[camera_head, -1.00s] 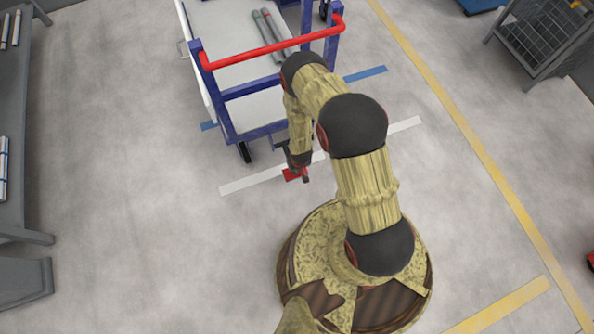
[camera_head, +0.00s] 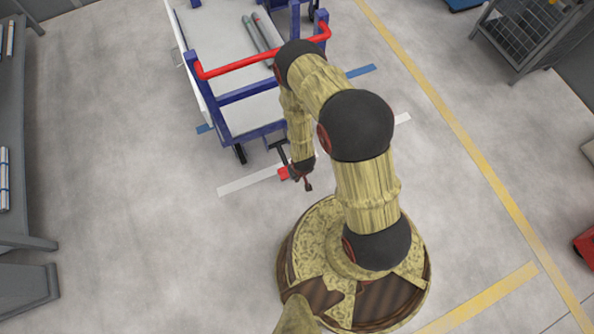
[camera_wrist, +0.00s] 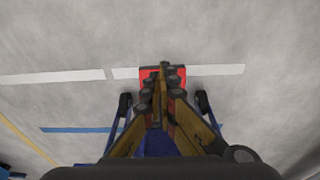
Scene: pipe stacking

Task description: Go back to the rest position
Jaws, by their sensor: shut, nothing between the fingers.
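My gripper (camera_head: 308,186) hangs at the end of my bent arm, just in front of the cart, over the floor. In the wrist view its fingers (camera_wrist: 163,70) come together at the tips, with nothing between them. The cart (camera_head: 252,92) has a blue frame, a red handlebar and a pale deck. A red part low at the cart's near end (camera_head: 284,173) lies beside my gripper in the head view. In the wrist view this red part (camera_wrist: 149,75) is partly hidden behind my fingers.
Two grey pipes (camera_head: 256,38) lie on the cart deck. A grey table with pipes (camera_head: 12,130) stands along the left edge. A mesh crate (camera_head: 525,38) stands at the top right. A red object (camera_head: 585,246) is at the right edge. The floor left of my base is clear.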

